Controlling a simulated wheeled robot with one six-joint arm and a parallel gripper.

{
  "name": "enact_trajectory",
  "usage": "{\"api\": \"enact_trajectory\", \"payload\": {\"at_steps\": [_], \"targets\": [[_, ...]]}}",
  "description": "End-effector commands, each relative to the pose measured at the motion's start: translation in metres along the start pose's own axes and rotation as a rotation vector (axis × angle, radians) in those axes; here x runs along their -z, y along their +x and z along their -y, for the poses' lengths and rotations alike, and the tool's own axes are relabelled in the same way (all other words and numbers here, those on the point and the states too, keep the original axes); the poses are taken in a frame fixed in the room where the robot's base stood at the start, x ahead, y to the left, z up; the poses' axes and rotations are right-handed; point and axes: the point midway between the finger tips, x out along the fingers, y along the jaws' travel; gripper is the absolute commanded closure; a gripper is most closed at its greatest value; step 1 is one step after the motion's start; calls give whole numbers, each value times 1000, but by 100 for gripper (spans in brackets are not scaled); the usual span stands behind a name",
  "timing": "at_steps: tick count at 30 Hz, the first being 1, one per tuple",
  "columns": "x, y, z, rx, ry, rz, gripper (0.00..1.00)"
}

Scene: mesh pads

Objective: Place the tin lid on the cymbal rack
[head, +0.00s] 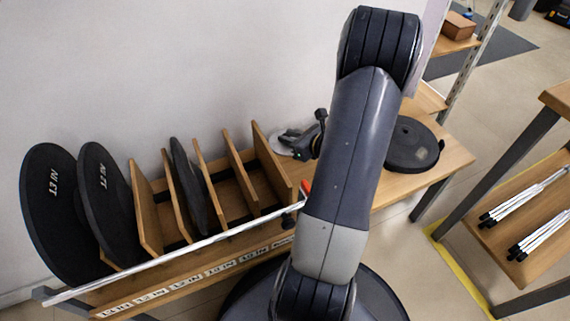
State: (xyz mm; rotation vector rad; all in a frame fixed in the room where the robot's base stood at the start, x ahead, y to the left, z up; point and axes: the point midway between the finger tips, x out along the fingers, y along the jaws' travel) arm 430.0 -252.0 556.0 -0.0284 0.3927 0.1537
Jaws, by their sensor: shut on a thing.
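The wooden rack (150,285) stands at the left and centre in the head view, with upright dividers and a row of size labels along its front. Two large black discs (62,215) lean at its left end, and a smaller dark disc (188,185) stands between dividers nearer the middle. The dividers right of it have open slots. My arm rises through the middle of the view and covers the rack's right end. I cannot pick out the tin lid for sure.
A flat black round pad (414,146) lies on the bench right of my arm. A small black clamp-like thing and a greyish round piece (286,143) are behind the rack's right end. A thin silver rail (175,252) runs along the rack's front. Another table (545,215) holds metal rods.

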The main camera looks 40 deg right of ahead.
Motion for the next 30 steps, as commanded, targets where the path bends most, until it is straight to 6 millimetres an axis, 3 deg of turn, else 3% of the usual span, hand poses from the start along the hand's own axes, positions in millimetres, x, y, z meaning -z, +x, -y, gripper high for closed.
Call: {"api": "enact_trajectory", "payload": {"at_steps": [1, 8, 14, 26, 27, 30], "targets": [[12, 5, 0, 0, 1, 0, 100], [28, 12, 0, -1, -1, 0, 100], [55, 23, 0, 0, 1, 0, 100], [60, 25, 0, 0, -3, 1, 100], [60, 25, 0, 0, -3, 1, 77], [59, 24, 0, 0, -3, 1, 69]]}}
